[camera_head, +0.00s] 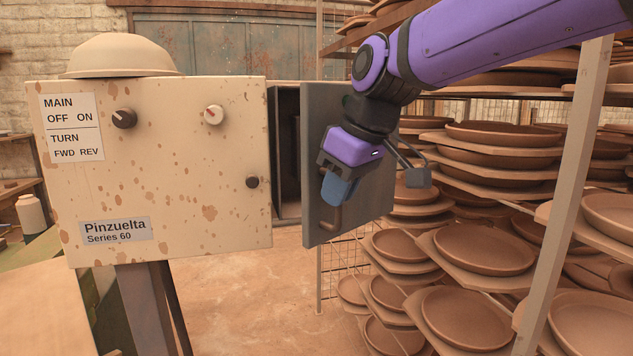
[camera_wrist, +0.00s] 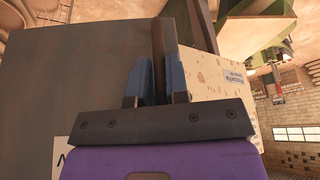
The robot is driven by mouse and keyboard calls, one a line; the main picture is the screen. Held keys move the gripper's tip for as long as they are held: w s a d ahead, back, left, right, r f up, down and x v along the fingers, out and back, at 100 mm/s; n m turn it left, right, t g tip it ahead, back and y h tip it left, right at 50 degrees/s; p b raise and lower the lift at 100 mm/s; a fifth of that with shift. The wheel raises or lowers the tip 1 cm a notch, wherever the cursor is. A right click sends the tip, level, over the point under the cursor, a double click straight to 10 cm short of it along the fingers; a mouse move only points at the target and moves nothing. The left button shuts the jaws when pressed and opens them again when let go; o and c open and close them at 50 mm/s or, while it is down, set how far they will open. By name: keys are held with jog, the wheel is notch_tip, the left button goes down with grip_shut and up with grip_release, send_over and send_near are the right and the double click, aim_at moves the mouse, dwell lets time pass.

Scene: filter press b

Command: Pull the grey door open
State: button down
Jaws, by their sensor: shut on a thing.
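The grey door (camera_head: 352,215) stands partly open at the right side of the speckled cream box (camera_head: 170,170). A dark gap shows between the door and the box. The door also fills the left of the wrist view (camera_wrist: 70,80). Its brown bar handle (camera_head: 327,219) is on the face towards me. My gripper (camera_head: 338,190) is shut on the handle, with the blue fingers on either side of the brown bar (camera_wrist: 164,35) in the wrist view. The fingers and wrist hide the upper part of the handle in the head view.
The box has two knobs (camera_head: 124,118), a small dark knob (camera_head: 252,182) and labels, with a cream dome (camera_head: 122,56) on top. Racks of clay dishes (camera_head: 483,247) stand close behind and right of the door. Open floor (camera_head: 250,310) lies below.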

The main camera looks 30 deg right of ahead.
jog(key=s+d+n+g+y, duration=0.2)
jog(key=s+d+n, duration=0.8)
jog(key=d, duration=0.5)
jog(key=shift+s+d+n+g+y, duration=0.15)
jog(key=shift+s+n+g+y, duration=0.15)
jog(key=shift+s+g, duration=0.5)
jog(key=shift+s, duration=0.2)
jog(key=c, duration=1.2)
grip_release()
jog(key=shift+o, duration=0.2)
jog(key=shift+r, duration=0.1)
